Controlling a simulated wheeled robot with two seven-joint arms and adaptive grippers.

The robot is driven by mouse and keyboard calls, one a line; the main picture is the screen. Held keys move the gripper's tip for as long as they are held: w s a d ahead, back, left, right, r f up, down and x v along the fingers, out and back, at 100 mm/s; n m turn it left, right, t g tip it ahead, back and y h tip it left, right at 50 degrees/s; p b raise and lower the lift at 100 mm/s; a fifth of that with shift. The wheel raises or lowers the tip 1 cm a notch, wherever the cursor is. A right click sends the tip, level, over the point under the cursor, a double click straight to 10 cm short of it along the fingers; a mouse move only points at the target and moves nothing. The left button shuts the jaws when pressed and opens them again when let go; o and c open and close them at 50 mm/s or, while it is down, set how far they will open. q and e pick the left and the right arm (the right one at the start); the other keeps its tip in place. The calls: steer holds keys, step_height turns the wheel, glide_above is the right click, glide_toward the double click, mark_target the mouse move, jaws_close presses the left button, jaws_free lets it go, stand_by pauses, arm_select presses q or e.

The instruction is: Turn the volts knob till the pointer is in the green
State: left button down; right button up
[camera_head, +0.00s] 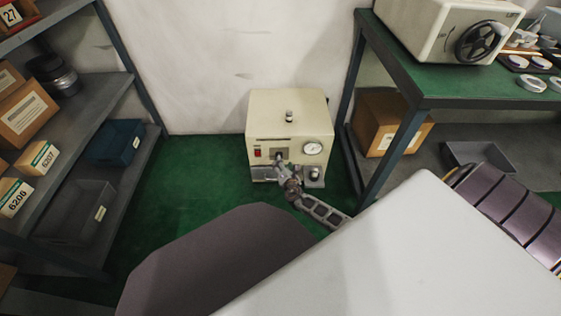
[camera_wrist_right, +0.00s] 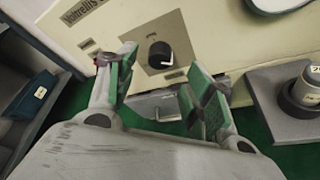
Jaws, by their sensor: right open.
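The cream tester box (camera_head: 290,115) stands on the green floor against the back wall. Its front has a round white gauge (camera_head: 313,148); the pointer and any green band are too small to read. In the right wrist view the black knob (camera_wrist_right: 160,54) with a white mark sits on a grey-brown square plate. My right gripper (camera_wrist_right: 160,68) is open, its green-padded fingers on either side of the knob's line and just short of it, not visibly touching it. In the head view my right gripper (camera_head: 281,165) is in front of the box, partly covering its lower front. My left gripper is not in view.
A red switch (camera_head: 257,153) is left of the knob. A grey block with a round metal piece (camera_wrist_right: 305,92) stands at the box's lower right. Shelves with cartons (camera_head: 28,108) stand left; a green-topped bench (camera_head: 440,80) stands right. Green floor beside the box is clear.

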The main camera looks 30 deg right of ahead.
steer(key=shift+b+x, duration=1.15)
steer(key=shift+x, duration=1.6)
steer(key=c, duration=1)
steer(key=shift+r+p, duration=0.1)
steer(key=shift+p, duration=0.25)
